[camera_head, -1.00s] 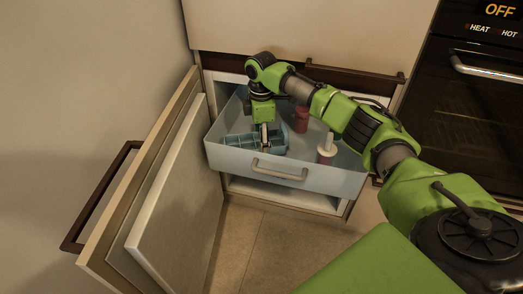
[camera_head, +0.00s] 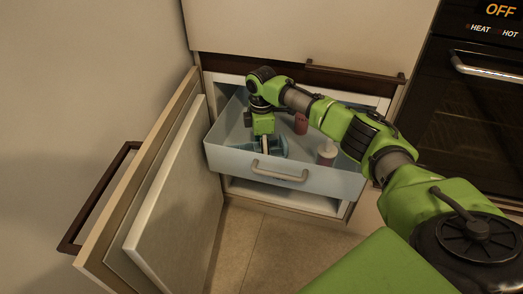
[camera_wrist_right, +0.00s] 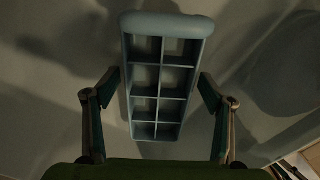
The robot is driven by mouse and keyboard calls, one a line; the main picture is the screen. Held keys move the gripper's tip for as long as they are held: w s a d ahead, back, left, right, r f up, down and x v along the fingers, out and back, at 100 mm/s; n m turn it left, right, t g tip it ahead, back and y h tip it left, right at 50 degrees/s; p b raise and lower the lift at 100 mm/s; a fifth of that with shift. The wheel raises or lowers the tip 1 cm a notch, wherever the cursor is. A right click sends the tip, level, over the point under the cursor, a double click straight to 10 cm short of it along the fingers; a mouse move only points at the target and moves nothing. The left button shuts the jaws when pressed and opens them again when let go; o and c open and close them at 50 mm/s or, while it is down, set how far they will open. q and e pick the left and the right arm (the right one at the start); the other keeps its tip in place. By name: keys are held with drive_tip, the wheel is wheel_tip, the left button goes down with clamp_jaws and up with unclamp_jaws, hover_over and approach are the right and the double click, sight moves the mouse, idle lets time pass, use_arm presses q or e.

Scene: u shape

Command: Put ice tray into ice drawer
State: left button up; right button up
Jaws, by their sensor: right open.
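The blue ice tray (camera_head: 277,146) lies inside the pale, translucent ice drawer (camera_head: 225,158), near its front left. The drawer's front wall and my gripper hide part of it. In the right wrist view the tray (camera_wrist_right: 160,22) shows its two columns of empty compartments and a thick rim at the far end. My right gripper (camera_head: 264,150) reaches down into the drawer over the tray. In the wrist view its fingers (camera_wrist_right: 160,78) are spread on either side of the tray, with gaps showing. My left gripper is not in view.
Two reddish containers stand in the drawer: one at the back (camera_head: 301,123) and one with a white top (camera_head: 327,154) at the right. The open freezer door (camera_head: 170,190) stands left of the drawer. An oven (camera_head: 470,110) is at the right.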

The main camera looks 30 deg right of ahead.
drive_tip(key=shift+r, duration=0.35)
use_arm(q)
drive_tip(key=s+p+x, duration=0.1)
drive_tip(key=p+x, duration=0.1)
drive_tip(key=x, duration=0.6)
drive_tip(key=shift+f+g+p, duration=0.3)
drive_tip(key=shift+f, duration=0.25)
use_arm(e)
wheel_tip(320, 180, up, 12)
drive_tip(key=shift+f, duration=0.2)
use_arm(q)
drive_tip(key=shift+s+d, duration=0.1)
use_arm(e)
drive_tip(key=shift+s+f, duration=0.1)
